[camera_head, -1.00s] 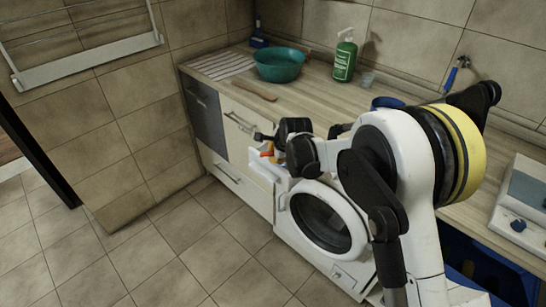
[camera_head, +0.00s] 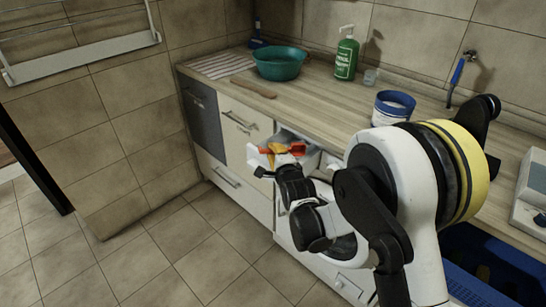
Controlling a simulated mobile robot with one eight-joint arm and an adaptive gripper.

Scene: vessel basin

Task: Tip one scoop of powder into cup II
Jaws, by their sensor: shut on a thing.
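A white drawer (camera_head: 308,157) stands open at the counter front, above the round machine door. A red and orange thing (camera_head: 268,150), which looks like a scoop, shows over the drawer. Its parts are too small to separate clearly. My gripper (camera_head: 262,172) is at the drawer's front left end, just below the red part. It appears shut on the red and orange scoop, though the contact is not clear. Powder and cup II cannot be made out. A white tub with a blue rim (camera_head: 390,110) stands on the counter.
On the counter are a teal basin (camera_head: 278,65), a green pump bottle (camera_head: 346,58), a small glass (camera_head: 370,76), a wooden board (camera_head: 254,88) and a striped mat (camera_head: 222,66). A scale-like device (camera_head: 528,195) is at the right. The floor at left is clear.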

